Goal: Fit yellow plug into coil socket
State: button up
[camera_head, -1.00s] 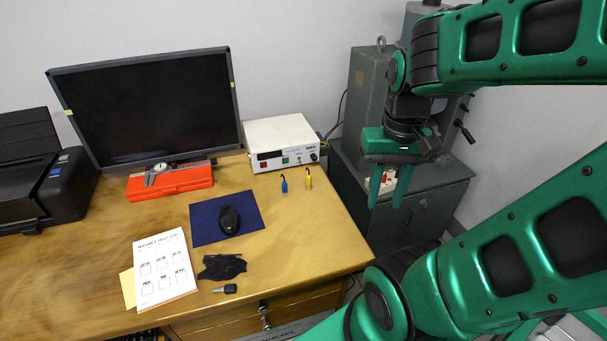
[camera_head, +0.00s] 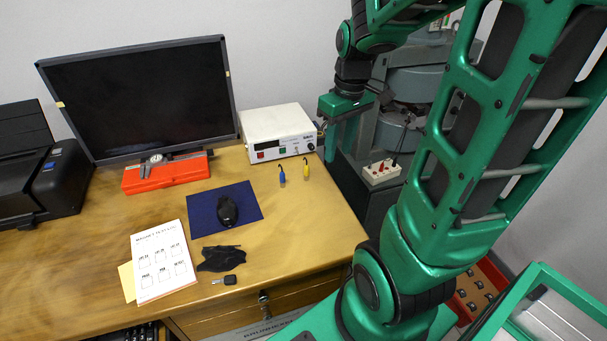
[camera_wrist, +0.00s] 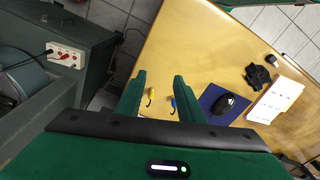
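The yellow plug (camera_head: 306,168) stands upright on the desk near its right edge. It also shows in the wrist view (camera_wrist: 152,93), between my fingers' lines but far below them. A blue plug (camera_head: 282,175) stands just left of it. My gripper (camera_head: 342,142) is open and empty, in the air right of the white power supply, beyond the yellow plug. In the wrist view its two fingers (camera_wrist: 157,95) are spread apart. A white terminal block with red sockets (camera_head: 382,171) sits on the grey cabinet; it also shows in the wrist view (camera_wrist: 65,55). Which socket is the coil's I cannot tell.
A white power supply (camera_head: 278,132) stands at the desk's back right. A grey magnet apparatus (camera_head: 405,95) stands right of the desk. A monitor (camera_head: 140,100), red case (camera_head: 166,173) and mouse (camera_head: 227,211) lie further left. The desk's front right is clear.

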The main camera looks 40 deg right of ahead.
jog(key=w+f+n, duration=0.5)
jog(key=w, duration=0.6)
send_over(307, 164)
jog(key=s, duration=0.1)
notch_tip(307, 164, down, 4)
jog(key=f, duration=0.1)
jog(key=shift+t+y, duration=0.3)
jog(key=shift+t, duration=0.1)
jog(key=shift+w+f, duration=0.2)
jog(key=shift+f, duration=0.7)
jog(key=shift+w+f, duration=0.2)
jog(key=shift+f, duration=0.65)
jog(key=shift+w+f, duration=0.2)
jog(key=shift+f, duration=0.7)
jog(key=shift+c, duration=0.7)
grip_shut()
